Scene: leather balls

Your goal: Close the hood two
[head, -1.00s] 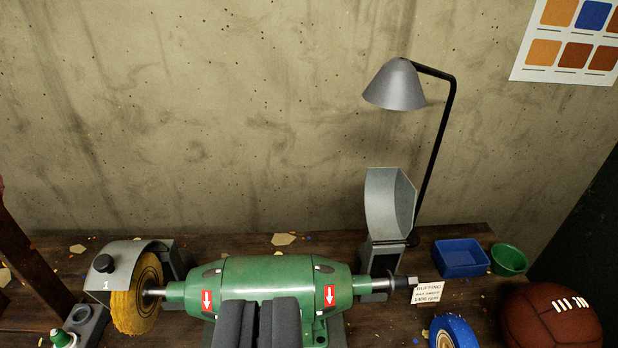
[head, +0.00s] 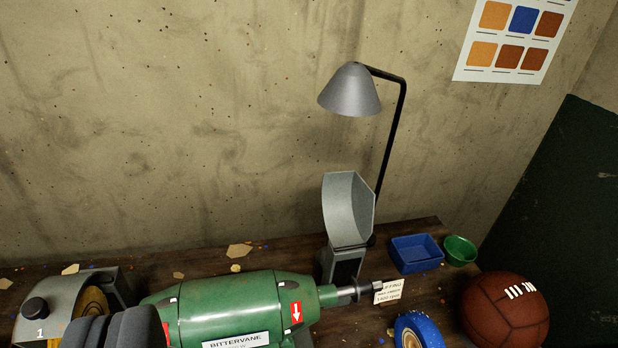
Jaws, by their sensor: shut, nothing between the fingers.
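The grey hood at the right end of the green buffing machine (head: 240,308) stands raised (head: 348,208), tilted up on its bracket above the bare spindle (head: 350,294). I see no number on it. The other hood (head: 50,300), marked 1 with a black knob, is down over the yellow wheel (head: 92,300) at the left. My gripper (head: 115,328) is at the lower left, its dark fingers together and empty. It is in front of the machine's left end and hides part of it, well left of the raised hood.
A lamp (head: 350,90) stands behind the raised hood. A blue tray (head: 415,254), a green bowl (head: 460,250), a small sign (head: 388,292), a blue-rimmed wheel (head: 422,332) and a brown leather ball (head: 505,310) are on the right. A concrete wall closes off the back.

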